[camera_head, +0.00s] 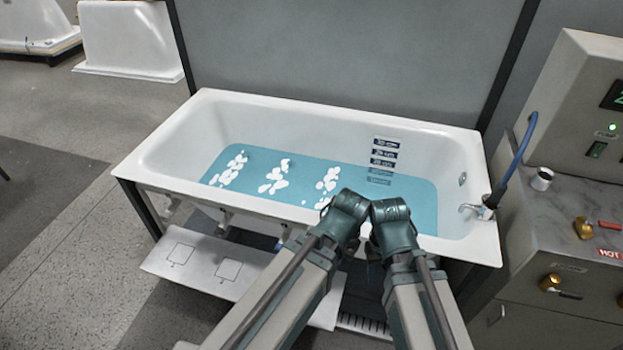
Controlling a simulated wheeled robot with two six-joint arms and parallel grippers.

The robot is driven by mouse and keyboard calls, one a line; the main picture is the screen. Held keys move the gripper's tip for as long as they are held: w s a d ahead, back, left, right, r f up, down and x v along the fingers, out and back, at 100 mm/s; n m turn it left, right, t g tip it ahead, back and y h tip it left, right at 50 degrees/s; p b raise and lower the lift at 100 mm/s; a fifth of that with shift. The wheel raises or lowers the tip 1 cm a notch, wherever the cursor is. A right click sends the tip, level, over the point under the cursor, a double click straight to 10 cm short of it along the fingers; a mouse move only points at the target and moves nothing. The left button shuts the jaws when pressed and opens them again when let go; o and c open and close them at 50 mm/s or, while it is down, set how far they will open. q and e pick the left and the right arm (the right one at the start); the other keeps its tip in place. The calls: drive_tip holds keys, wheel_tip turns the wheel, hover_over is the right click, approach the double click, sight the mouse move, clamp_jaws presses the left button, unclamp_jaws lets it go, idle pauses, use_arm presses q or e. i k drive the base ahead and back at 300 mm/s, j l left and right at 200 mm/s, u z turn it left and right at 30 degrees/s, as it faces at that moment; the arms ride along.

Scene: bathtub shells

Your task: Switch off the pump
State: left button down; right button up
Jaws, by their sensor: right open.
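The pump's control box (575,105) stands at the far right, cut off by the picture edge. It carries a lit green lamp (612,127) over a small label that seems to read PUMP. My two arms come in from the bottom middle, in front of the tub, well left of the switch. My right gripper (373,268) is open and mostly hidden behind its arm. My left gripper is hidden behind its arm links. Neither arm touches the box.
A white bathtub (300,118) holds blue water (420,205) with white patches. A blue hose (521,145) runs to its right rim.

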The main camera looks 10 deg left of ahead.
sight(596, 153)
drive_tip(key=z, duration=1.2)
